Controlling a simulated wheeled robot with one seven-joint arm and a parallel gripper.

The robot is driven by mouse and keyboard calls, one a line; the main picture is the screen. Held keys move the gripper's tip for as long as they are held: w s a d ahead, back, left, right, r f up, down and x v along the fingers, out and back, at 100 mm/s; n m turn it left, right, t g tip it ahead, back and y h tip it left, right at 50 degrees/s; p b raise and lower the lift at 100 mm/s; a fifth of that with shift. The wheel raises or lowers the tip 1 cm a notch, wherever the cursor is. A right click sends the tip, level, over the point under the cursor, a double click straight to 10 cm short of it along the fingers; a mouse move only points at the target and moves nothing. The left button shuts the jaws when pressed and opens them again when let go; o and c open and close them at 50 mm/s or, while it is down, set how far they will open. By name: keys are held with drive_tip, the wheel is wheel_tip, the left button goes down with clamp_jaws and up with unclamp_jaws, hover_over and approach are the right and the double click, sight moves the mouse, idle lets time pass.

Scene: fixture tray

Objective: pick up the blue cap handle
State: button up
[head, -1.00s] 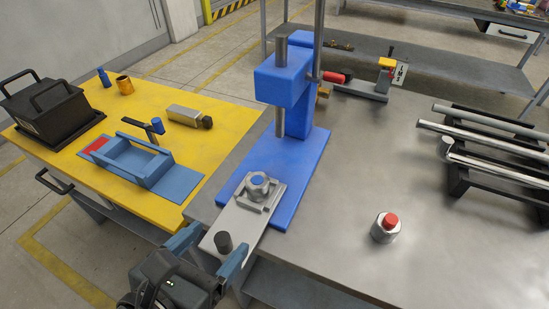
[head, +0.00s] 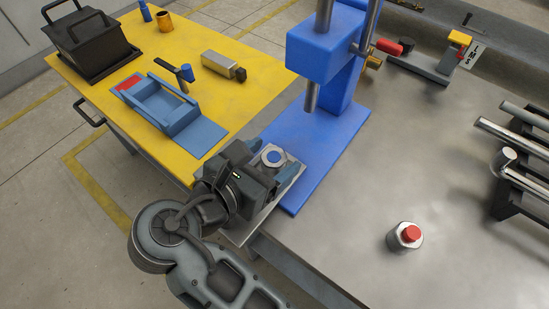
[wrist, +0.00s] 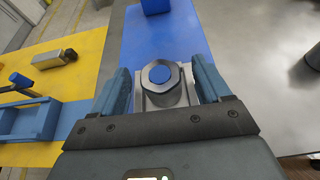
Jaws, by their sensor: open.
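The blue cap handle (head: 273,156) is a metal nut-shaped knob with a round blue top. It sits in a metal fixture plate (head: 292,176) on the blue base of the press. In the wrist view the knob (wrist: 161,75) stands between the two blue fingers of my gripper (wrist: 160,82). The fingers are spread, with a gap on each side of the knob. In the head view my gripper (head: 272,162) is over the fixture, and its body hides part of the plate and the knob's lower part.
The blue press column (head: 345,85) rises just behind the fixture. A yellow table (head: 130,85) with a blue cradle (head: 170,104) lies to the left. A red-capped metal nut (head: 405,238) stands on the grey table at right, with bare surface around it. Metal bars (head: 512,138) lie at far right.

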drive_tip(key=shift+x, duration=0.8)
drive_tip(key=shift+c, duration=0.2)
drive_tip(key=shift+r, duration=0.1)
drive_tip(key=c, duration=1.2)
